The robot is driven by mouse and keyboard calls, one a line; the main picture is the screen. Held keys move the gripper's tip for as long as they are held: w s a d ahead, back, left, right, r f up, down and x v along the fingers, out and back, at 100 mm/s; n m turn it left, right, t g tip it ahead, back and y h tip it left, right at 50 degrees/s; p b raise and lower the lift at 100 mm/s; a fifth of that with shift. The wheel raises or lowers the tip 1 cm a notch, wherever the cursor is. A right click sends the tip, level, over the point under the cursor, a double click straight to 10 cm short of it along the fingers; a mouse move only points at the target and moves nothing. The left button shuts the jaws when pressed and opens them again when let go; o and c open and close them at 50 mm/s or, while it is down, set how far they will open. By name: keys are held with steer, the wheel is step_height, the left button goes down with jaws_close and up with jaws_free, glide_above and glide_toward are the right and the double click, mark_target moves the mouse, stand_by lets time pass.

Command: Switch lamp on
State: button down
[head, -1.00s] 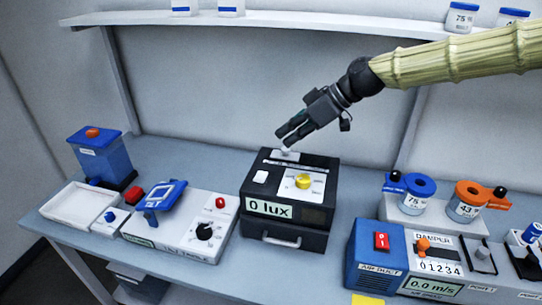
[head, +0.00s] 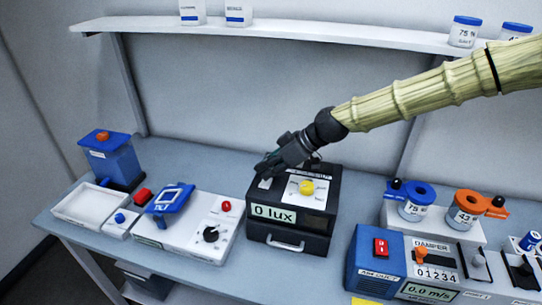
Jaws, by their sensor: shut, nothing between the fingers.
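The black lamp box (head: 289,241) stands at the middle of the bench. Its front display (head: 273,213) reads 0 lux. A yellow knob (head: 306,187) sits on a white panel on its top. A small white switch (head: 265,183) is on the top's left side. My gripper (head: 264,171) is shut and empty, with its fingertips low over the back left of the box top, close to the white switch. I cannot tell whether the fingertips touch it. My gripper hides the back part of the box top.
Left of the box is a white unit (head: 190,233) with a black dial and red button. A blue air-duct unit (head: 377,262) with a red switch stands at right. Lidded jars (head: 466,211) stand behind it. A shelf (head: 350,37) runs above. Bare bench lies in front of the box.

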steer(key=shift+s+f+p, duration=0.1)
steer(key=shift+f+p, duration=0.2)
steer(key=shift+f, duration=0.65)
steer(key=shift+f, duration=0.1)
steer(key=shift+s+f+t+b, duration=0.15)
steer(key=shift+f+t+b, duration=0.2)
steer(key=shift+b, duration=0.6)
steer(key=shift+s+r, duration=0.1)
steer(key=shift+r, duration=0.1)
steer(key=shift+w, duration=0.2)
steer(key=shift+w+d+r, duration=0.2)
steer(key=shift+w, duration=0.4)
